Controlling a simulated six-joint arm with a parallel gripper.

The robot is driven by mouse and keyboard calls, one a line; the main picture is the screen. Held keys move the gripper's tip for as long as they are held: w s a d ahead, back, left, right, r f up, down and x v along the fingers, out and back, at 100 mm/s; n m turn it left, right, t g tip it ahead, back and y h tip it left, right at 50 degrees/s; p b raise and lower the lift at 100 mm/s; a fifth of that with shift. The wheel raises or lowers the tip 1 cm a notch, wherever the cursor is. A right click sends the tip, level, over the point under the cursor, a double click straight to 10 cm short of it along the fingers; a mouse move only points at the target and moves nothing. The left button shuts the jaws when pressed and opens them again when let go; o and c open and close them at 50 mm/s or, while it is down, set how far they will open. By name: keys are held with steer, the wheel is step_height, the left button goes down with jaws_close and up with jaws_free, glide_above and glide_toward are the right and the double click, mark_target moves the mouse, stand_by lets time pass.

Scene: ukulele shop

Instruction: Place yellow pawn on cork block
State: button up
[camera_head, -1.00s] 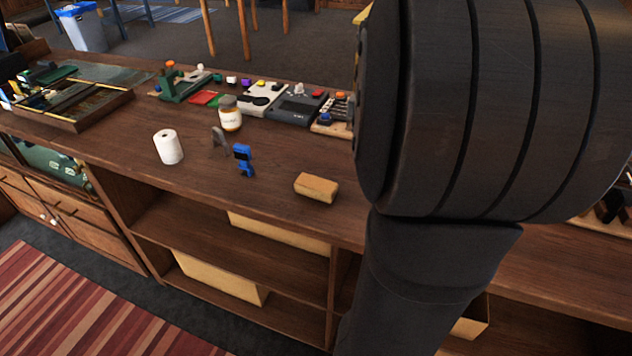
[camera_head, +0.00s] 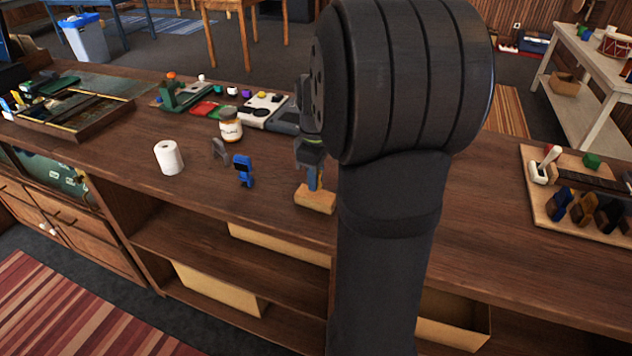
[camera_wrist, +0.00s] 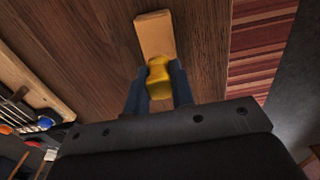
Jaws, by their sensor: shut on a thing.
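The cork block (camera_head: 314,200) lies on the wooden counter near its front edge. It also shows in the wrist view (camera_wrist: 154,36), partly hidden behind the pawn. The yellow pawn (camera_wrist: 159,72) is between the blue fingertips of my gripper (camera_wrist: 158,88), which is shut on it. In the wrist view the pawn overlaps the near part of the block. I cannot tell whether the pawn touches the block. In the head view my gripper (camera_head: 313,178) is over the block, and the pawn is hidden there.
A blue clamp-like item (camera_head: 243,171), a grey one (camera_head: 219,149), a white roll (camera_head: 168,157) and a jar (camera_head: 231,124) stand left of the block. Pedals (camera_head: 264,108) lie behind. Counter between block and blue item is clear.

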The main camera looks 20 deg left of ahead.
steer(key=shift+f, duration=1)
steer(key=shift+f, duration=0.2)
steer(key=o, duration=0.9)
steer(key=shift+o, duration=0.2)
steer(key=shift+r, duration=0.1)
step_height(320, 180, up, 12)
steer(key=shift+r, duration=0.15)
